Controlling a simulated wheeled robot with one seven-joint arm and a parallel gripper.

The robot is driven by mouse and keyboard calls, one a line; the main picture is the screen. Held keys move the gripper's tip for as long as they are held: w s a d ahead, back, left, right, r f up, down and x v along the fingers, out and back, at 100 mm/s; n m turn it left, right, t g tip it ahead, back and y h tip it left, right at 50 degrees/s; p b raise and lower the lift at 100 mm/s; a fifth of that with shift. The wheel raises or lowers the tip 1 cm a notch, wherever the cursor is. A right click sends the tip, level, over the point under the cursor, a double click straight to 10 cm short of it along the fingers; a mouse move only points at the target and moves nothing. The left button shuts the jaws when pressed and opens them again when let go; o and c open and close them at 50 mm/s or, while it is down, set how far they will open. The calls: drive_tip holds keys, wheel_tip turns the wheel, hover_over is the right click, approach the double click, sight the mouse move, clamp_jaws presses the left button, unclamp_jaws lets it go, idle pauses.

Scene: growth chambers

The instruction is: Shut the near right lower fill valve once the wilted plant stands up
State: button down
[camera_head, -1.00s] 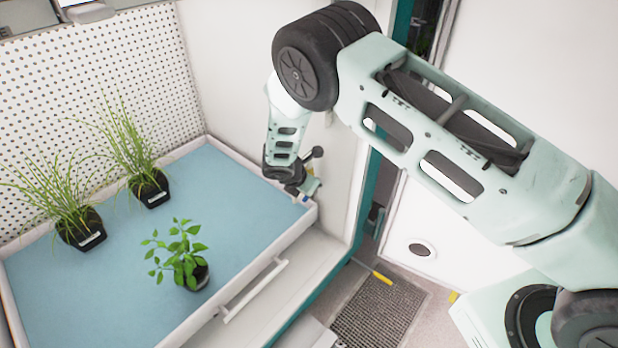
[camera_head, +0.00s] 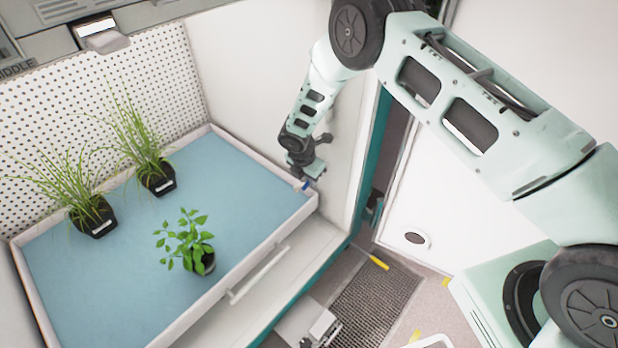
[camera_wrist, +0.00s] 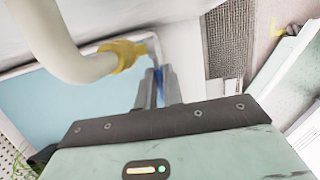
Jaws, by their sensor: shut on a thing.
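My gripper (camera_head: 304,181) is at the tray's right front corner, beside the chamber's right wall. In the wrist view, my gripper's fingers (camera_wrist: 159,88) are shut on the blue lever of the fill valve (camera_wrist: 158,72). A yellow collar (camera_wrist: 122,53) on a white pipe is just beside it. The valve's body is mostly hidden, so the lever's exact angle is hard to tell. A leafy plant (camera_head: 184,240) in a black pot stands near the tray's front edge, its stem upright and leaves spread.
Two grassy plants in black pots (camera_head: 95,217) (camera_head: 158,180) stand farther back on the blue-floored tray (camera_head: 285,222). A handle bar (camera_head: 258,272) runs along the tray's front. A perforated wall (camera_head: 60,120) closes the back. A floor grate (camera_head: 375,310) lies to the right.

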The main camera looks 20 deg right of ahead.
drive_tip(key=c, duration=1.5)
unclamp_jaws()
drive_tip(key=shift+w+a+r, duration=0.15)
drive_tip(key=shift+a+r, duration=0.05)
drive_tip(key=shift+f, duration=0.1)
drive_tip(key=shift+d, duration=0.1)
drive_tip(key=shift+f, duration=0.1)
